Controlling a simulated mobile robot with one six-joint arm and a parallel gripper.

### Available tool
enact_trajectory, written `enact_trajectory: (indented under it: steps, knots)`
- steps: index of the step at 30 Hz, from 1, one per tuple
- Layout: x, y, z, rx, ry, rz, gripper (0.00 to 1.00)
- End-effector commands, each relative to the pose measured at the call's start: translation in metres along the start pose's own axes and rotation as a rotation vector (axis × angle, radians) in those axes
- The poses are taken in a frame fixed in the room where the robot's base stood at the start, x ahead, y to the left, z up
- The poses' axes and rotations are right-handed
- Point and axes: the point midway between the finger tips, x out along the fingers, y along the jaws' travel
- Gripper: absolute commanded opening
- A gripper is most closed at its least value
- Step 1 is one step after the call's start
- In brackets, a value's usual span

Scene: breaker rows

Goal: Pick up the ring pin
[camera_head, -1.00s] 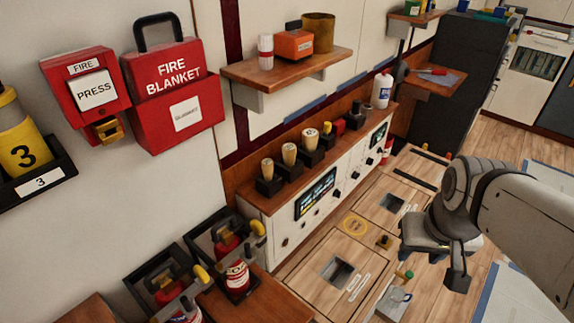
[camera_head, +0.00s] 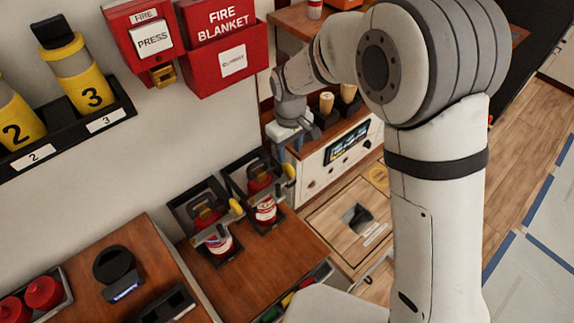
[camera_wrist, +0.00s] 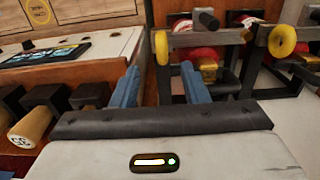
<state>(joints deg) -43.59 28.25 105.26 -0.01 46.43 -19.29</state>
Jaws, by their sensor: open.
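I cannot tell which ring belongs to the ring pin. A yellow ring also shows at the upper right of the wrist view (camera_wrist: 283,40). My gripper (camera_wrist: 158,68) is open, its two blue fingers apart with nothing between them. It is beside the frames, clear of the rings.
The wooden counter (camera_head: 285,245) is partly bare. A red fire blanket box (camera_head: 222,50) hangs on the wall.

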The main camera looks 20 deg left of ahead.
Motion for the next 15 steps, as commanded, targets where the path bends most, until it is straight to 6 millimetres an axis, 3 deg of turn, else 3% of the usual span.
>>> enact_trajectory:
  steps: [15]
  knots:
    - [0.066,-0.001,0.001,0.001,-0.005,-0.002,0.41]
